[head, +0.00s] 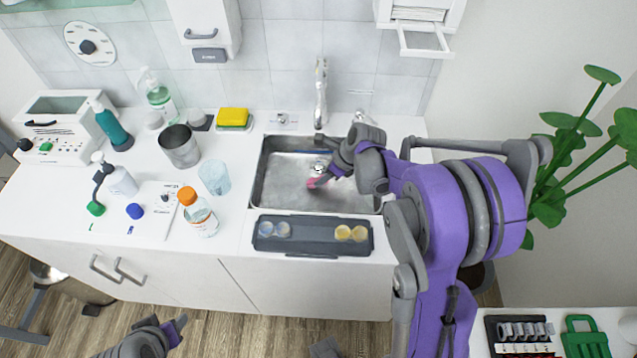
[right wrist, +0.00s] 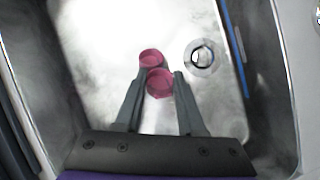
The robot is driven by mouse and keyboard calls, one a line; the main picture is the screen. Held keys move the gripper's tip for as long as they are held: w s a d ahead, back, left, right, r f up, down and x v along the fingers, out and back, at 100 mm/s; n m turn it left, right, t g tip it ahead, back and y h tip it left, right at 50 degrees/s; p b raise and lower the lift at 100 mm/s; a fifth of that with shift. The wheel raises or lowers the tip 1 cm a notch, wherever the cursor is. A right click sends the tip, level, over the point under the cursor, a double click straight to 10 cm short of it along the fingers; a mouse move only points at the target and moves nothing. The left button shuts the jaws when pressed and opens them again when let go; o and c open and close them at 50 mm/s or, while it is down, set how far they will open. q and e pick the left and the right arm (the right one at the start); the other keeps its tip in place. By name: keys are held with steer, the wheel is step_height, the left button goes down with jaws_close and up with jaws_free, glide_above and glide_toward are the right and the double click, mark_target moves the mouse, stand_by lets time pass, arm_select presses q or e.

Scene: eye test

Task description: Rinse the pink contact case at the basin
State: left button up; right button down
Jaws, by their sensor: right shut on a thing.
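The pink contact case (head: 318,183) is inside the metal basin (head: 275,190), above its floor, in the head view. My right gripper (head: 334,174) reaches into the basin and is shut on the case. In the right wrist view the case (right wrist: 160,82) shows two round pink cups between the fingers of my right gripper (right wrist: 160,76). The tap (head: 320,92) stands behind the basin; I see no clear water stream. My left gripper (head: 172,328) is at the bottom left in the head view, partly cut off, with its jaws unclear.
A dark tray (head: 312,236) with a clear-blue case (head: 275,229) and a yellow case (head: 351,233) lies in front of the basin. A clear cup (head: 214,178), a dark metal cup (head: 180,148) and an orange-capped bottle (head: 199,215) stand left. The drain (right wrist: 199,55) shows beside the case.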

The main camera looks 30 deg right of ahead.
arm_select(q)
steer(key=w+r+p, duration=0.3)
steer(key=r+p, duration=0.3)
steer(key=r, duration=0.2)
steer(key=shift+w+r+t, duration=0.25)
steer(key=shift+r+t, duration=0.15)
arm_select(e)
step_height(320, 180, up, 13)
steer(key=shift+r, duration=0.15)
steer(key=shift+r, duration=0.1)
stand_by(1.9)
arm_select(q)
steer(key=shift+w+r+p, duration=0.4)
steer(key=shift+r+p, duration=0.1)
steer(key=shift+r, duration=0.1)
steer(key=shift+w+r+p, duration=0.35)
steer(key=shift+r+p, duration=0.1)
steer(key=shift+r, duration=0.15)
arm_select(e)
step_height(320, 180, up, 4)
steer(key=shift+w+f, duration=0.1)
arm_select(q)
steer(key=shift+s, duration=0.15)
